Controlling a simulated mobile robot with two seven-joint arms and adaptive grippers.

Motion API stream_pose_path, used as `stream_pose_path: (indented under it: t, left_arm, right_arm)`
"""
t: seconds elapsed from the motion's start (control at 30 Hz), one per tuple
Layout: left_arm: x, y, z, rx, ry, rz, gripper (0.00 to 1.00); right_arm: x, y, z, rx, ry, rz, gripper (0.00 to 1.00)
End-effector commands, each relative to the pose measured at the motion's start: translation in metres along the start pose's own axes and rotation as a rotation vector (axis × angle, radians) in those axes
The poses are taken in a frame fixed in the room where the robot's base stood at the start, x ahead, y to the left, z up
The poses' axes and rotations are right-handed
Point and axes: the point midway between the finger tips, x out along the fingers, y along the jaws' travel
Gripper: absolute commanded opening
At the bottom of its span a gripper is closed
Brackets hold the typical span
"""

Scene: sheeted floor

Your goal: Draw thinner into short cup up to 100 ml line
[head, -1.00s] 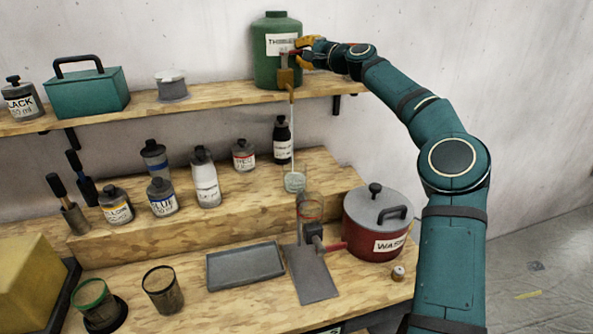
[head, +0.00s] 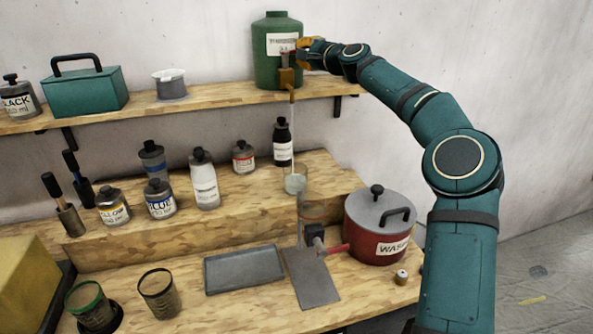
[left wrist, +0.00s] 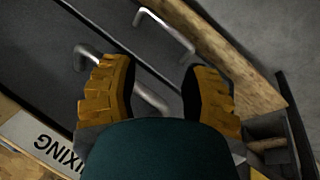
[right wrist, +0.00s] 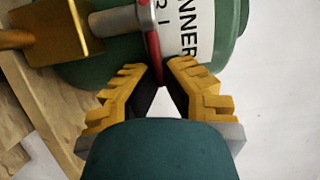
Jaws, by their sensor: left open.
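The green thinner jug (head: 266,68) stands on the upper shelf, with a brass tap (head: 287,76) at its front. My right gripper (head: 297,57) is at the tap. In the right wrist view its fingertips (right wrist: 162,76) close around the red tap lever (right wrist: 152,58). A thin pale stream (head: 292,130) falls from the spout into the short clear cup (head: 296,184) on the raised step below. The cup holds some liquid; its lines and exact level are too small to read. My left gripper (left wrist: 158,85) is open and empty, seen only in the left wrist view.
A clear cylinder on a stand (head: 312,215) is just in front of the cup. A red lidded wash pot (head: 378,238) stands to the right, a grey tray (head: 244,270) to the left. Several paint bottles (head: 205,185) line the step. Drawer handles (left wrist: 170,30) lie below my left gripper.

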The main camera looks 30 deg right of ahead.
Motion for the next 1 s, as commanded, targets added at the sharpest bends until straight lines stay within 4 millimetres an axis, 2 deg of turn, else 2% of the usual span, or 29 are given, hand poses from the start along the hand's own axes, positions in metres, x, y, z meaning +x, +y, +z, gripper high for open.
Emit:
stream_pose_path:
  t: [0.03, 0.4, 0.67, 1.0]
  left_arm:
    - [0.000, 0.000, 0.000, 0.000, 0.000, 0.000, 0.47]
    - [0.005, -0.002, 0.001, 0.000, 0.000, 0.000, 0.47]
    - [0.004, -0.002, 0.001, 0.000, 0.000, 0.000, 0.47]
    - [-0.009, 0.004, -0.001, 0.000, 0.000, 0.000, 0.47]
  right_arm:
    - [0.003, -0.002, 0.010, 0.004, -0.021, -0.001, 0.00]
    - [-0.003, -0.001, 0.012, 0.002, 0.096, 0.002, 0.00]
    - [-0.004, -0.001, 0.011, 0.003, 0.103, 0.002, 0.00]
    - [-0.008, -0.002, 0.013, 0.001, 0.209, 0.005, 0.00]
